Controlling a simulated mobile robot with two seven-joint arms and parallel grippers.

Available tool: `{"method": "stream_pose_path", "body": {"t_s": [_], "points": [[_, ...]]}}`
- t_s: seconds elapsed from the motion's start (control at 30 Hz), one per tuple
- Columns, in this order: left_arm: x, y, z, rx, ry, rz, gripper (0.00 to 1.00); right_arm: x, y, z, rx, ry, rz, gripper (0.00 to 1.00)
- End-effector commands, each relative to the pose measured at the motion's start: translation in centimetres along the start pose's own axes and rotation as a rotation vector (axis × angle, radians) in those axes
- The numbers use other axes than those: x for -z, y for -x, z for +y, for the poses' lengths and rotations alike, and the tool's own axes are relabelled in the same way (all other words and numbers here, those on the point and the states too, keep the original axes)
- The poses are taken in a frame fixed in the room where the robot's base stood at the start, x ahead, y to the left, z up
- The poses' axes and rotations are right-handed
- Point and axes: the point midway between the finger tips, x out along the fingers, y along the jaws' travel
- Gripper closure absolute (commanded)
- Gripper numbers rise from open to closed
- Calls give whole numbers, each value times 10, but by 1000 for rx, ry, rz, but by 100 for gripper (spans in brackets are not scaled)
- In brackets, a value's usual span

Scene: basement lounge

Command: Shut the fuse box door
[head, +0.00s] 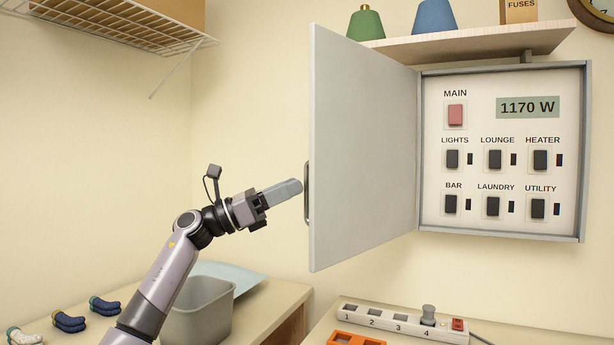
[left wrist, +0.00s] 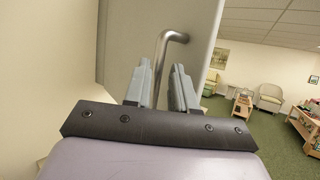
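The fuse box (head: 584,150) hangs on the wall at right in the head view. Its grey door (head: 362,150) stands wide open, swung out to the left, and it also shows in the left wrist view (left wrist: 130,35). The metal bar handle (head: 307,192) is on the door's free edge. My left gripper (head: 296,187) points at the handle from the left, its tips close to it. In the left wrist view the fingers (left wrist: 162,75) are parted, with the handle (left wrist: 164,50) showing in the gap between them. Whether they touch it I cannot tell. My right gripper is not in view.
A shelf (head: 470,44) with green and blue spools sits above the box. A power strip (head: 390,322) and an orange item (head: 355,339) lie on the surface below. A grey bin (head: 198,310) and rolled socks (head: 70,321) are at lower left. A wire shelf (head: 110,25) hangs upper left.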

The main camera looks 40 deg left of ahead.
Motion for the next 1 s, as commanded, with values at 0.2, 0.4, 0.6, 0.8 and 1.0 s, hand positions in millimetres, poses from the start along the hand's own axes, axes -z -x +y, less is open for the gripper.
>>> {"method": "stream_pose_path", "body": {"t_s": [0.2,0.4,0.6,0.8,1.0], "points": [[-3,-33,0,1,2,-3,75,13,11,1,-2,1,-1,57],[-1,-45,0,-2,1,-1,75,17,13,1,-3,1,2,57],[0,-45,0,-2,1,0,75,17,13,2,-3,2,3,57],[0,-45,0,-1,1,0,100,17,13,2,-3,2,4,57],[0,-45,0,-3,1,0,100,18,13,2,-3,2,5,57]]}}
